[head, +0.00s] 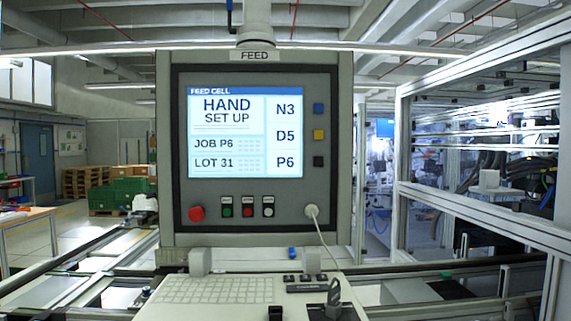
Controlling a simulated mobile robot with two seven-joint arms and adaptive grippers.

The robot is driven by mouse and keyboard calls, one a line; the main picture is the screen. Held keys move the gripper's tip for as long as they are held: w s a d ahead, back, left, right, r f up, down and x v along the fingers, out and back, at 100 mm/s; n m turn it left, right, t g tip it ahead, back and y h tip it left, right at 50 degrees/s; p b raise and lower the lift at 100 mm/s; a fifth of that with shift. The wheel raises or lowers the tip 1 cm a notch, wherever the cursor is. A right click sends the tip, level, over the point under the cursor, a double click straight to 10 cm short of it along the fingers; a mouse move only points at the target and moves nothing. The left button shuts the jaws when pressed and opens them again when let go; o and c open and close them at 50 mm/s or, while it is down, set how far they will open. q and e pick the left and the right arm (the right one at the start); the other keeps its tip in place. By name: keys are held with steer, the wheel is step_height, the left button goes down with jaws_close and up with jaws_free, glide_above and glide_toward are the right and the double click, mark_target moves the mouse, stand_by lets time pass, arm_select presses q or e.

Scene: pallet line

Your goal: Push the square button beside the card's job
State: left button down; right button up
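A grey control panel (180,150) labelled FEED stands upright in the middle of the head view. Its lit screen (226,147) reads HAND SET UP, JOB P6 and LOT 31. The screen's right column lists N3, D5 and P6. Three square buttons stand in a column right of these: a blue button (318,109) beside N3, a yellow button (318,134) beside D5, and a dark button (318,161) beside P6. I cannot make out a separate card. Neither of my grippers can be made out in the view.
Below the screen are a red round knob (196,214), several small switches and a plugged-in cable (324,238). A keyboard shelf (215,290) with small dark items juts out below. Metal framing (480,205) stands at right. The panel's front is unobstructed around the square buttons.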

steer(key=shift+w, duration=0.1)
jaws_close()
steer(key=shift+w+r, duration=0.1)
steer(key=shift+w, duration=0.1)
steer(key=shift+w, duration=0.2)
steer(key=shift+s, duration=0.25)
steer(key=shift+s, duration=0.3)
